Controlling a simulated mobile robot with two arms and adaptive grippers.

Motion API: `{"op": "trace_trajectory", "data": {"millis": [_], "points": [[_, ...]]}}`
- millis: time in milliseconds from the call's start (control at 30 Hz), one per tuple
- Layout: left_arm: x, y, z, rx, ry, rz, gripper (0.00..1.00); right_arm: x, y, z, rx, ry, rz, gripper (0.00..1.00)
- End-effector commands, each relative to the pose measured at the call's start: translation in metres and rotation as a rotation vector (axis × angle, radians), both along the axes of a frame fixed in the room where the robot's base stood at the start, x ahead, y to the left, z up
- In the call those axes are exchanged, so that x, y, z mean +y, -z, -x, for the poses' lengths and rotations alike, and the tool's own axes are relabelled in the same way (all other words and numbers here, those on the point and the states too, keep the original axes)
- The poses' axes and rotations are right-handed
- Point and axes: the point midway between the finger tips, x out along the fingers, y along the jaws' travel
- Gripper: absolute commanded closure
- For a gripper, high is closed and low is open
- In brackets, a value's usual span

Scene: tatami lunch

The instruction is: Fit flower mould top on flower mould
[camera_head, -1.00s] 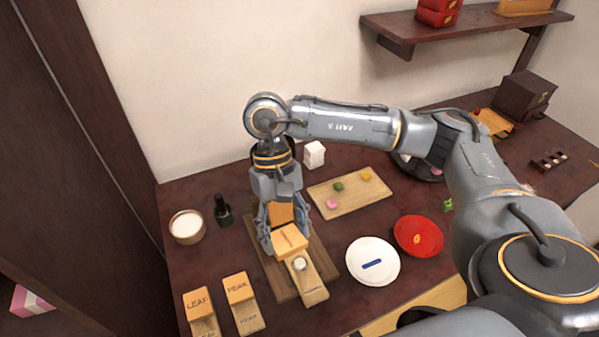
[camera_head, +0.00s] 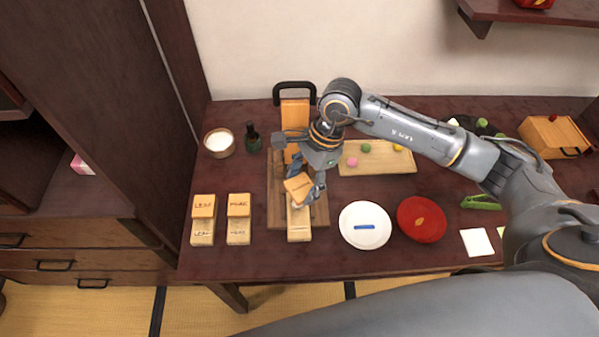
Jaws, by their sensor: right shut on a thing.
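The flower mould (camera_head: 299,224) is a pale wooden block lying lengthwise on a brown slatted board (camera_head: 276,212). The flower mould top (camera_head: 298,187) is an orange-tan block with dark lettering. My right gripper (camera_head: 306,182) is shut on this top and holds it turned slightly askew over the far part of the mould. The top hides the mould's cavity, and I cannot tell whether the two touch. My left gripper is out of view.
LEAF (camera_head: 204,206) and PEAK (camera_head: 239,205) moulds stand to the left. A white plate (camera_head: 351,231) and red plate (camera_head: 427,222) lie to the right. A tray of sweets (camera_head: 378,162), a white bowl (camera_head: 220,141) and a dark bottle (camera_head: 252,138) stand behind.

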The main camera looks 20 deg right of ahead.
Motion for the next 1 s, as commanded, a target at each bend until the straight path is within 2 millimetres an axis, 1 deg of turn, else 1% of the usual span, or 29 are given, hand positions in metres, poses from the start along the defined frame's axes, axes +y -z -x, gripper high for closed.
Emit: {"op": "trace_trajectory", "data": {"millis": [33, 133, 233, 300, 433, 533, 667, 900, 1000], "points": [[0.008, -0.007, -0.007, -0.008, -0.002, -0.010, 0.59, 0.003, 0.001, -0.003, 0.008, 0.098, 0.003, 0.67], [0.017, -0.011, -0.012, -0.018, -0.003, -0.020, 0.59, 0.005, 0.007, -0.010, 0.015, 0.271, 0.016, 0.67], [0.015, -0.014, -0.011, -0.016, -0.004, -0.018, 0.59, 0.006, 0.012, -0.014, 0.022, 0.390, 0.022, 0.67], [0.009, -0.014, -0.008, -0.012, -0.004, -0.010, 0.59, 0.006, 0.014, -0.016, 0.026, 0.443, 0.026, 0.67], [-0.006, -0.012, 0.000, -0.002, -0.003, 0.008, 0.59, 0.006, 0.018, -0.017, 0.029, 0.483, 0.027, 0.67], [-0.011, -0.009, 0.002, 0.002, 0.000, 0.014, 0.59, 0.006, 0.023, -0.017, 0.029, 0.486, 0.027, 0.67], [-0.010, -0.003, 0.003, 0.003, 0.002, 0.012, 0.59, 0.006, 0.033, -0.017, 0.029, 0.484, 0.027, 0.67], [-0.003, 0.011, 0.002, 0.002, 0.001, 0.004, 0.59, 0.006, 0.056, -0.017, 0.031, 0.483, 0.029, 0.67], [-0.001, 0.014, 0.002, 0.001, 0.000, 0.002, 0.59, 0.006, 0.062, -0.017, 0.030, 0.483, 0.029, 0.67]]}}
